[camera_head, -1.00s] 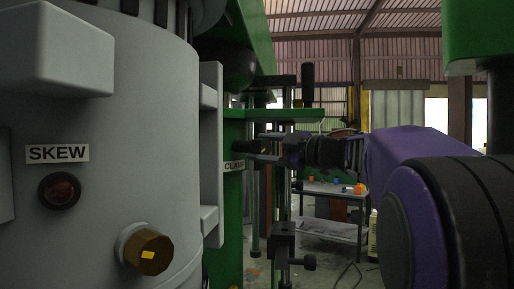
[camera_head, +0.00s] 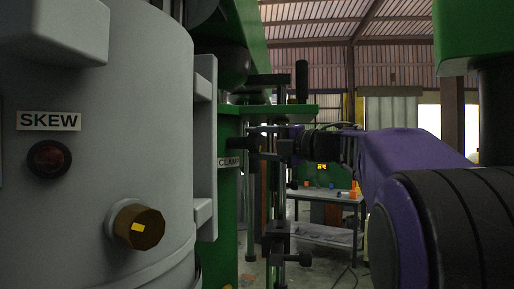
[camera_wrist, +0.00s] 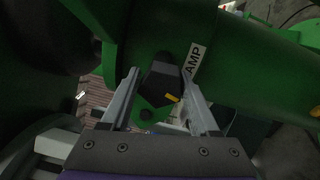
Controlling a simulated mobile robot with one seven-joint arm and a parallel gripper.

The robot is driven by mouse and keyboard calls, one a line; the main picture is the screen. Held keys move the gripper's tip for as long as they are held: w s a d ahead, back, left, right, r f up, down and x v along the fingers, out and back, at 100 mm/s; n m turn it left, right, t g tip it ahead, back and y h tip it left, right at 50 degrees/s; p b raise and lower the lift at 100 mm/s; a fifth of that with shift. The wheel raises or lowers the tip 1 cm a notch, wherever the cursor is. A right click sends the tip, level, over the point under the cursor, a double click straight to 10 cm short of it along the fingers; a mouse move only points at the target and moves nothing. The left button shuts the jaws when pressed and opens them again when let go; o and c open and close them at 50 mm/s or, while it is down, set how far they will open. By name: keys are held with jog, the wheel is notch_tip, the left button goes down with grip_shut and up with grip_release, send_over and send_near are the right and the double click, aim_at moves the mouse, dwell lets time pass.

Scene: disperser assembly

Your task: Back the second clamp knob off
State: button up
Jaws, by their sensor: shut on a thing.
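A dark clamp knob (camera_wrist: 160,90) with a yellow mark sits between the two fingers of my gripper (camera_wrist: 162,76) in the wrist view. It is by a green column (camera_wrist: 240,70) with a label, part of which reads "AMP". In the head view my gripper (camera_head: 262,144) reaches in from the right to the knob, beside the CLAMP label (camera_head: 229,162). My gripper is shut on the knob. The fingers hide much of the knob in the head view.
A large grey vessel (camera_head: 100,110) fills the left, with a SKEW label (camera_head: 48,121), a dark red round button (camera_head: 49,159) and a brass knob (camera_head: 138,227). A stand clamp (camera_head: 278,238) stands below my gripper. A workbench (camera_head: 325,199) with small coloured items is behind.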

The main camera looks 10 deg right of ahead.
jog(key=shift+n, duration=0.7)
jog(key=shift+b, duration=0.3)
jog(key=o, duration=1.3)
